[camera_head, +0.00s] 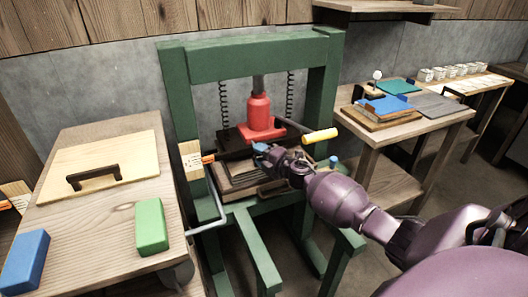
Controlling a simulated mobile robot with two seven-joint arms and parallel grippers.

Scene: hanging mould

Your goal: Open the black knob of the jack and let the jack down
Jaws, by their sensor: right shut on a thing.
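The red jack (259,112) stands upright in the green press frame (180,95), its grey ram reaching up to the top beam. My right gripper (262,150) is at the front foot of the jack, coming in from the right. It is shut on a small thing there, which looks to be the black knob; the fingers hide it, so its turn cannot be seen. The jack's lever with a yellow grip (320,135) sticks out to the right, just above my right wrist. My left gripper is not in view.
A wooden table (100,222) on the left holds a board with a black handle (93,177), a green block (151,226) and a blue block (25,262). A brush (192,160) hangs at the frame's left post. A side table (395,130) stands right.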

